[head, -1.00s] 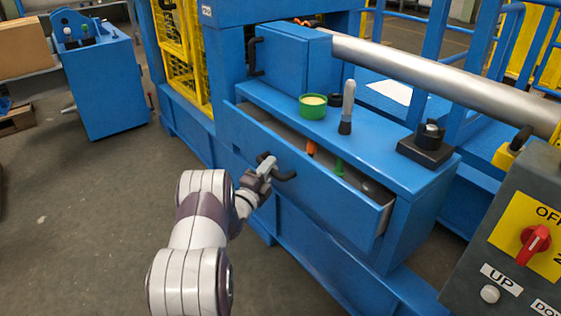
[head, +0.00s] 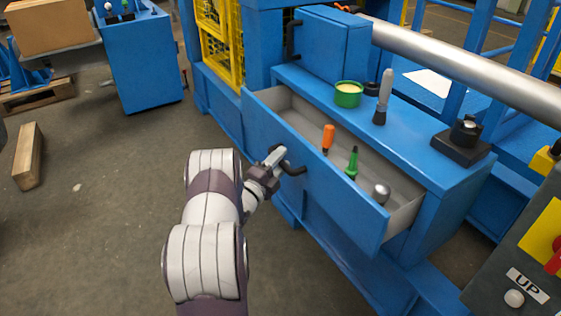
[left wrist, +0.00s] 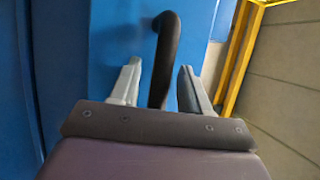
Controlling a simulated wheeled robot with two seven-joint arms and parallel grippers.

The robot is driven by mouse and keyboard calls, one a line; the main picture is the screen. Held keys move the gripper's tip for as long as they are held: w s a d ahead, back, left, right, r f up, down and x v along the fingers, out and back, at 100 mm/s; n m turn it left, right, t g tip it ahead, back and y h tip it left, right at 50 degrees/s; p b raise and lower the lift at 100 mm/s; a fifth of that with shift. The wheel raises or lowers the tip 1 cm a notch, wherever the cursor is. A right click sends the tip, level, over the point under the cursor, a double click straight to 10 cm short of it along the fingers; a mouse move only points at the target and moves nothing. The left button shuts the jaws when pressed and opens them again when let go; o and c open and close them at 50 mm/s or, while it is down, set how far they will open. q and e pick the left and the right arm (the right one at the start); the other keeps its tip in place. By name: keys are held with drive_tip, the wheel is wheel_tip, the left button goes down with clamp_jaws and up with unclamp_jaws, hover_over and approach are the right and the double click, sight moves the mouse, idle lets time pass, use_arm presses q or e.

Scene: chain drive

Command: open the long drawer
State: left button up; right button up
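The long drawer (head: 325,195) stands open out of the blue bench in the head view, its inside showing. Its dark bar handle (head: 292,169) is on the drawer front. My left gripper (head: 272,161) is at this handle. In the left wrist view the handle (left wrist: 165,55) runs between the two fingers of my left gripper (left wrist: 158,85). The fingers stand apart around it, with a gap on the left; the right finger is close to it, and I cannot tell if it touches. My right gripper is not in view.
In the drawer are an orange-handled tool (head: 328,138), a green-handled tool (head: 352,162) and a grey round-ended thing (head: 381,193). A green pot (head: 348,94) stands on the bench top. A control box (head: 515,270) is at the right. The floor at the left is mostly clear.

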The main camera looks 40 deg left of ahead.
use_arm(q)
drive_tip(key=s+f+p, duration=0.2)
drive_tip(key=s+p, duration=0.2)
drive_tip(key=s, duration=0.8)
drive_tip(key=shift+s+f, duration=0.15)
drive_tip(key=shift+s, duration=0.15)
